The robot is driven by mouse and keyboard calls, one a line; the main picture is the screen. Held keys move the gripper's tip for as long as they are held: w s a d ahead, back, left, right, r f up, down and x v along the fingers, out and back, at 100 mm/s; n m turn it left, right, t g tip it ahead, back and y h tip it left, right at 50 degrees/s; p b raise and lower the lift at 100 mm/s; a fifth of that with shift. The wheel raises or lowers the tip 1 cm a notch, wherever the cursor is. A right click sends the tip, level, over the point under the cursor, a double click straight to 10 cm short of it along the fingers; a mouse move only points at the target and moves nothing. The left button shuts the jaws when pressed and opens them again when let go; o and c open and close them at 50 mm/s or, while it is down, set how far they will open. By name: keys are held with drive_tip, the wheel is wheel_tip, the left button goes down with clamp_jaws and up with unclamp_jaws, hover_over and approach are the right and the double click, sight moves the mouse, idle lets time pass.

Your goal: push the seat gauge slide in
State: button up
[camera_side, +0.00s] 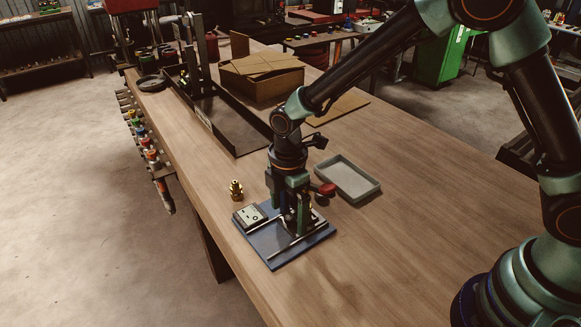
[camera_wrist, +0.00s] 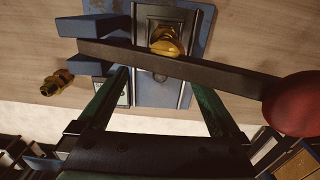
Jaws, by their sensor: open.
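The crimper stands on a blue base plate (camera_side: 272,256) at the front of the bench. A pale block (camera_side: 249,216) sits at its left, and thin rails run across the plate. I cannot tell for sure which part is the seat gauge slide. In the wrist view, a brass fitting (camera_wrist: 167,42) sits in the dark seat on the blue plate (camera_wrist: 200,20). A dark lever bar (camera_wrist: 190,68) with a red knob (camera_wrist: 295,103) crosses the view. My gripper (camera_wrist: 160,82) is open and empty, pointing down at the crimper. Its fingertips are partly hidden by the bar.
A loose brass fitting (camera_side: 236,190) stands on the bench left of the crimper; it also shows in the wrist view (camera_wrist: 57,82). A grey tray (camera_side: 371,190) lies right of and behind the crimper. A cardboard box (camera_side: 262,86) and a black rack (camera_side: 225,125) are farther back.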

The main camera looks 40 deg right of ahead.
drive_tip(key=shift+r, duration=4.05)
drive_tip(key=shift+d+r, duration=0.1)
